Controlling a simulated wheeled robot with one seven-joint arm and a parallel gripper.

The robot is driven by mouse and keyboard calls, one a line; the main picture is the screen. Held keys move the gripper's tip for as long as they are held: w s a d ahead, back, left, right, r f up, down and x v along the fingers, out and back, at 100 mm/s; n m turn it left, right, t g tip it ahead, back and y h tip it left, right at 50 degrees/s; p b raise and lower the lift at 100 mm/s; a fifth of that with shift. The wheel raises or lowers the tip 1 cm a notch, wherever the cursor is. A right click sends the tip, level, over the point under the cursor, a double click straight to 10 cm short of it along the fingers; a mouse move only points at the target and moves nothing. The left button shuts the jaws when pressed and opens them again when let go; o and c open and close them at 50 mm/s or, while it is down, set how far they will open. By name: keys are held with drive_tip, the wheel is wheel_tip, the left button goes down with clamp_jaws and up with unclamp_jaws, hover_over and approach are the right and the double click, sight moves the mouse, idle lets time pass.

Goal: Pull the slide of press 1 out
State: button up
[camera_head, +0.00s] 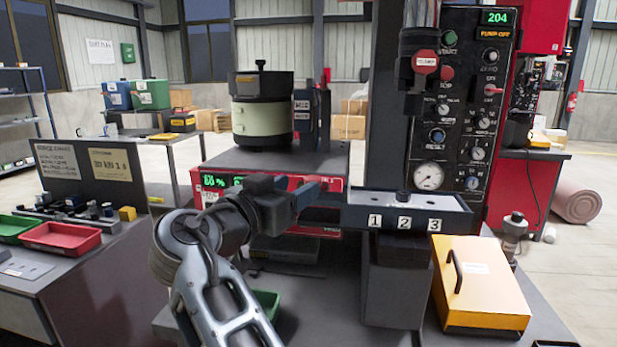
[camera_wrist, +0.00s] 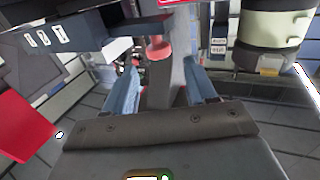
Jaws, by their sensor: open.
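My gripper (camera_head: 308,193) is in front of the press, just left of the dark block (camera_head: 458,203) labelled 1, 2 and 3. In the wrist view my gripper (camera_wrist: 160,70) has its two blue fingers spread apart. A round red knob (camera_wrist: 160,48) shows between and just beyond the fingertips, at the end of a grey bar. I cannot tell whether a finger touches it, and nothing looks gripped. I take the knob to be the slide's handle. In the head view the fingers and wrist largely hide it. The numbered block (camera_wrist: 72,33) also shows at upper left in the wrist view.
The black control panel (camera_head: 466,120) rises at right. A yellow case (camera_head: 490,280) sits at lower right. Red (camera_head: 62,237) and green trays lie on the left bench.

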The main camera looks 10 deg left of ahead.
sight(313, 177)
drive_tip(key=p+x, duration=0.1)
drive_tip(key=x, duration=0.5)
drive_tip(key=shift+w+d, duration=0.15)
drive_tip(key=shift+w, duration=0.2)
drive_tip(key=shift+c, duration=0.3)
drive_tip(key=shift+r, duration=0.1)
clamp_jaws()
